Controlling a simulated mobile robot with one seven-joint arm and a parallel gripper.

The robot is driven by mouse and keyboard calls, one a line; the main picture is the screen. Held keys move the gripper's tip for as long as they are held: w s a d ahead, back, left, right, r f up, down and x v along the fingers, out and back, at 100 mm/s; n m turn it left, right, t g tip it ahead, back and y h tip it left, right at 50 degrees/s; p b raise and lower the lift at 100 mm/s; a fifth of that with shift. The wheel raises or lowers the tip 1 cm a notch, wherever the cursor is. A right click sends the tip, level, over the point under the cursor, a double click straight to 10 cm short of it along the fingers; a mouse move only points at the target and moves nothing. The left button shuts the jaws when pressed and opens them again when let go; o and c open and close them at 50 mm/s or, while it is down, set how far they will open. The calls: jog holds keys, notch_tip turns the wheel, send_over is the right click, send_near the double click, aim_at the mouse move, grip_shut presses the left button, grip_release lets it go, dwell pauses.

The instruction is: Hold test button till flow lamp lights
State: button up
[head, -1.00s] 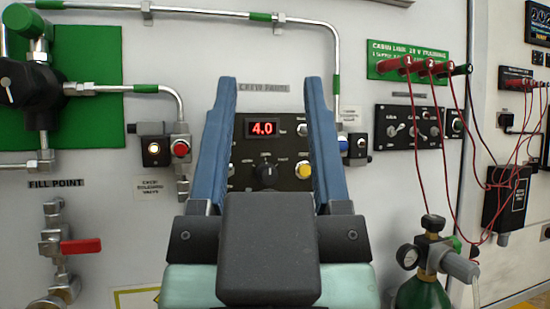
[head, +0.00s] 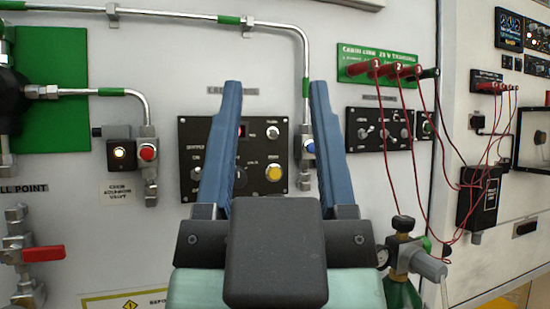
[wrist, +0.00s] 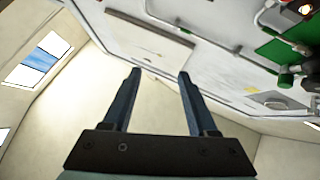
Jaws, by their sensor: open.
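My gripper (head: 276,88) is open and empty, its two blue fingers pointing at the wall. It also shows open in the wrist view (wrist: 159,76). Between and behind the fingers is a black control panel (head: 256,131) with a yellow button (head: 274,173) at its lower right, nearer the right finger. I cannot read the button's label, nor tell which lamp is the flow lamp. The left finger hides most of the red display (head: 241,131) and part of the knob (head: 240,178). The fingers look apart from the panel.
A valve block with a glowing lamp (head: 119,152) and a red button (head: 147,152) is left of the panel. Red cables (head: 384,140) hang at right above a gas bottle with regulator (head: 404,255). Pipes run along the wall.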

grip_shut()
dwell(1.6)
